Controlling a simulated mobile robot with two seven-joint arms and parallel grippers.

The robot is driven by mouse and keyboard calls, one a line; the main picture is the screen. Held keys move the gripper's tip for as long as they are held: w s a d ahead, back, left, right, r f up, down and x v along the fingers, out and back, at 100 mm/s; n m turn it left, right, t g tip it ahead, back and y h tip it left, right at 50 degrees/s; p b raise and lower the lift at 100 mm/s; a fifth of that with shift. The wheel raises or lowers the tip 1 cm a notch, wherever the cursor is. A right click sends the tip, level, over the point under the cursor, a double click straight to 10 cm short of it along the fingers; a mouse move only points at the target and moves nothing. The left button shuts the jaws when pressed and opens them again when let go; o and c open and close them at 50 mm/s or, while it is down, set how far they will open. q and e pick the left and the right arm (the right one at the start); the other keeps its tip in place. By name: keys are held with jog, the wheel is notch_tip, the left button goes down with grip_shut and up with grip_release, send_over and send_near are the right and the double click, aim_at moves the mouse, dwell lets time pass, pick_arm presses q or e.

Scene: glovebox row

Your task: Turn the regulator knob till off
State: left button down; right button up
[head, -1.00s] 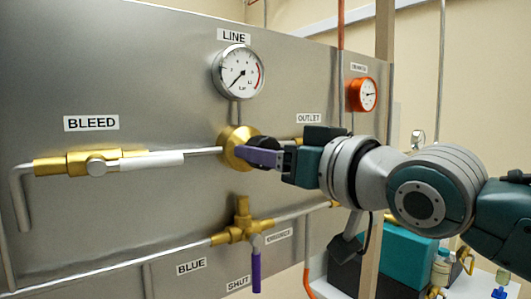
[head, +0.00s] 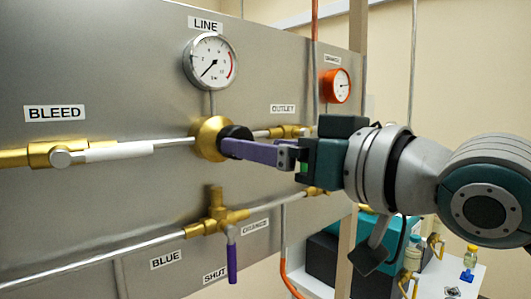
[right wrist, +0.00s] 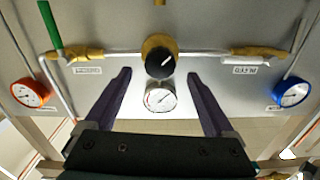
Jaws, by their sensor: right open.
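The regulator has a round brass body (head: 208,138) on the steel panel, with a black knob (head: 237,132) on its front. In the right wrist view the black knob (right wrist: 160,64) shows a white mark pointing up and right. My right gripper (head: 228,147) comes in from the right, its purple finger overlapping the knob's lower edge. In the right wrist view its two fingers (right wrist: 159,73) are spread wide, with the knob between their tips and clear space on both sides. Whether the tips reach the knob's depth is hard to tell. My left gripper is not in view.
The LINE gauge (head: 210,61) sits above the regulator, needle pointing lower left. The BLEED valve (head: 90,152) is to the left. A purple-handled valve (head: 231,262) hangs below. An orange gauge (head: 336,86) is at right; a blue gauge (right wrist: 291,94) shows in the wrist view.

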jog(key=shift+v, duration=2.1)
jog(key=s+d+f+m+g+h+p, duration=0.1)
jog(key=s+d+f+g+h, duration=0.25)
jog(key=s+f, duration=0.35)
jog(key=s+d+f+m+g+h, duration=0.2)
jog(key=s+f+h, duration=0.25)
jog(key=f, duration=0.55)
jog(key=s+d+f+m+g+h+p, duration=0.1)
jog(key=s+d+f+g, duration=0.15)
jog(key=s, duration=0.55)
jog(key=s+d+f+g+h+p, duration=0.1)
jog(key=s+d+f+g, duration=0.2)
jog(key=s, duration=0.4)
notch_tip(320, 180, up, 38)
jog(key=d+p, duration=0.1)
jog(key=p, duration=3.6)
jog(key=shift+w+f, duration=0.15)
jog(key=shift+f, duration=0.05)
